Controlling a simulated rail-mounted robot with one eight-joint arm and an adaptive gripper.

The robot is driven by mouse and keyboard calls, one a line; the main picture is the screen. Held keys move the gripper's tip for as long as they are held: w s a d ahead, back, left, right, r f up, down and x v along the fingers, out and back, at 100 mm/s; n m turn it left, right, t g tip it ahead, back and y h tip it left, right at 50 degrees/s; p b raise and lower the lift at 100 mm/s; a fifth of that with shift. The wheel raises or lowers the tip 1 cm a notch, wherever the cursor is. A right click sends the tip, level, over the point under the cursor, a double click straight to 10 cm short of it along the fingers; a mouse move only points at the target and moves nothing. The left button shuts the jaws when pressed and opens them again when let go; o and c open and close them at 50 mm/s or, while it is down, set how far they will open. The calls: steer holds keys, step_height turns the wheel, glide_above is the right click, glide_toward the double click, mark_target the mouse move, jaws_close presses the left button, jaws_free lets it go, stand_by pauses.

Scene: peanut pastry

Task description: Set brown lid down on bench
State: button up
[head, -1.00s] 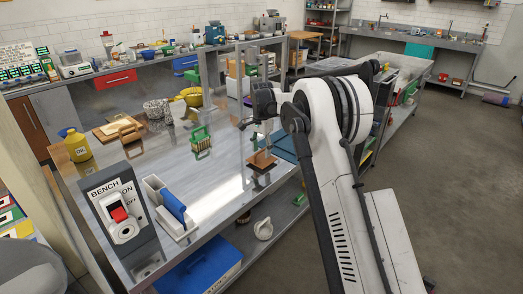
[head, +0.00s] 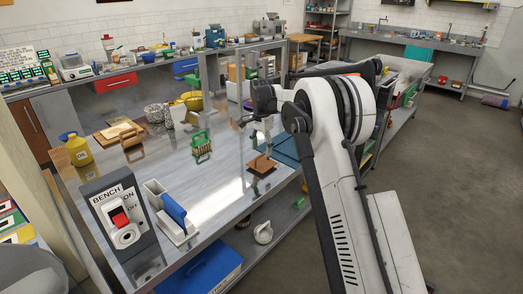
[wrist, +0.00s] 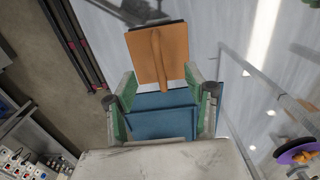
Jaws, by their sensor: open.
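The brown lid (head: 262,164) lies on the metal bench (head: 225,180) near its right-hand edge. In the wrist view the lid (wrist: 143,62) shows as a flat square with a raised bar handle along its middle. My gripper (head: 264,146) is over the lid in the head view. In the wrist view my gripper (wrist: 160,82) is open, with its green-lined fingers apart on either side of the handle's near end and not touching it. Whether the lid sits fully flat is hard to tell.
A blue item (head: 288,150) lies close beside the lid. A switch box (head: 119,218) and a blue-and-white holder (head: 173,215) stand at the near end. The bench between is clear.

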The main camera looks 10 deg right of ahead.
mark_target(262, 155)
steer(key=shift+r+p, duration=0.7)
steer(key=shift+r, duration=1.25)
steer(key=shift+s+r, duration=0.2)
steer(key=shift+r, duration=0.1)
steer(key=s+r+n+t, duration=0.2)
steer(key=s+r+n, duration=0.1)
steer(key=s+r, duration=0.75)
steer(key=s+r+n+t, duration=0.2)
steer(key=s+r, duration=0.5)
steer(key=s, duration=0.6)
steer(key=s+f+n+t, duration=0.1)
steer(key=s+f+n, duration=0.2)
steer(key=s, duration=1)
steer(key=s+f+n+t, duration=0.2)
steer(key=s+f+n, duration=0.1)
steer(key=s, duration=1.1)
steer(key=shift+s+f, duration=0.3)
steer(key=shift+f, duration=0.55)
